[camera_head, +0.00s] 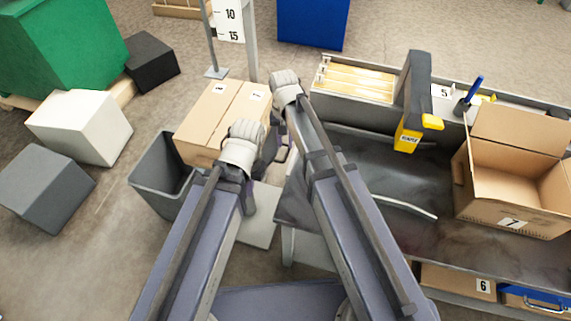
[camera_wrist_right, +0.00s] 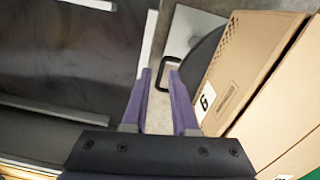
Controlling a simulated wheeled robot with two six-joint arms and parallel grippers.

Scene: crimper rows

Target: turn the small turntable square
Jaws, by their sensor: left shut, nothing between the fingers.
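A closed cardboard carton (camera_head: 222,112) sits at the upper left of centre in the head view; its labelled side (camera_wrist_right: 232,75) fills the right of the wrist view. A dark curved disc edge (camera_wrist_right: 200,58), apparently the turntable, shows beside the carton; most of it is hidden. A black loop handle (camera_wrist_right: 160,62) sticks out from it and shows in the head view (camera_head: 284,152). My left gripper (camera_head: 264,150) is by the carton's near right corner, shut and empty, partly hidden by its wrist. My right gripper (camera_wrist_right: 160,74) is open; the handle's end appears between its fingertips, contact unclear.
A grey bin (camera_head: 157,190) stands left of the carton. A dark workbench (camera_head: 375,170) fills the right, with an open carton (camera_head: 515,165) and a yellow-black tool (camera_head: 411,115). A post with a scale (camera_head: 229,20) stands behind the carton. Floor at far left holds several blocks.

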